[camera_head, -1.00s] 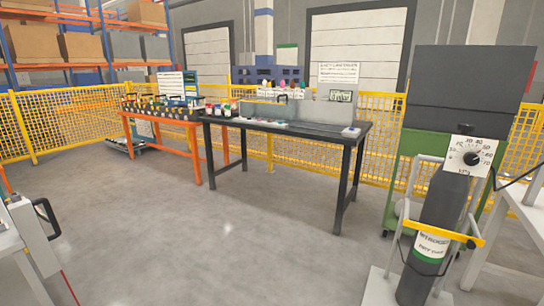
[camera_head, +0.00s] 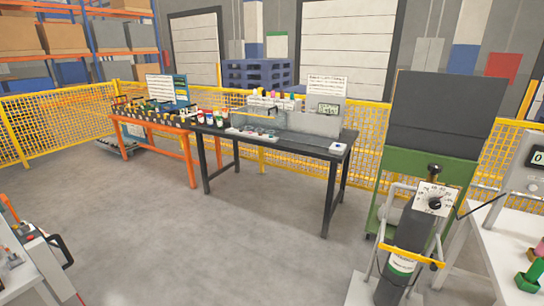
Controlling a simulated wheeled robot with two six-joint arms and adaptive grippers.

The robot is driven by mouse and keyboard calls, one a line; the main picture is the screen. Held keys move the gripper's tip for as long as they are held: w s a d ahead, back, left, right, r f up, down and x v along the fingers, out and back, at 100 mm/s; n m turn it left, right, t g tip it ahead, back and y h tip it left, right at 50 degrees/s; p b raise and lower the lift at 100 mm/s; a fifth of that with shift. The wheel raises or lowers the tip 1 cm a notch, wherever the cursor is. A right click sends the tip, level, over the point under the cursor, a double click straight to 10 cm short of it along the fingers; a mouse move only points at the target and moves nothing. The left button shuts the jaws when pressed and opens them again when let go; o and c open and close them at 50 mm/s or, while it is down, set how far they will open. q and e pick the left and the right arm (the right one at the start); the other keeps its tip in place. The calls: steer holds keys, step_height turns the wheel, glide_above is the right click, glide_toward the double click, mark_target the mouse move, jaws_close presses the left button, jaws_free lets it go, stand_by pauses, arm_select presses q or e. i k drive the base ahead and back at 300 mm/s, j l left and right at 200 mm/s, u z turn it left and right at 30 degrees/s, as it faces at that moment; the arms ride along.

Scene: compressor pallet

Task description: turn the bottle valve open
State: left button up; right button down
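A dark grey gas bottle (camera_head: 408,236) with a white and green label stands upright on a small trolley (camera_head: 365,289) at the lower right. A white dial plate (camera_head: 433,199) with a black knob and pointer sits at its top. A small dark knob shows just above the plate; I cannot tell which of the two is the valve. A yellow bar (camera_head: 411,254) crosses in front of the bottle. Neither of my grippers shows in the view.
A green cabinet with a dark panel (camera_head: 444,113) stands behind the bottle. A white table (camera_head: 512,240) is at the right. A black workbench (camera_head: 275,141) and an orange bench (camera_head: 160,123) stand further back. The grey floor (camera_head: 215,245) between is clear.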

mark_target(434, 168)
steer(key=z, duration=1.3)
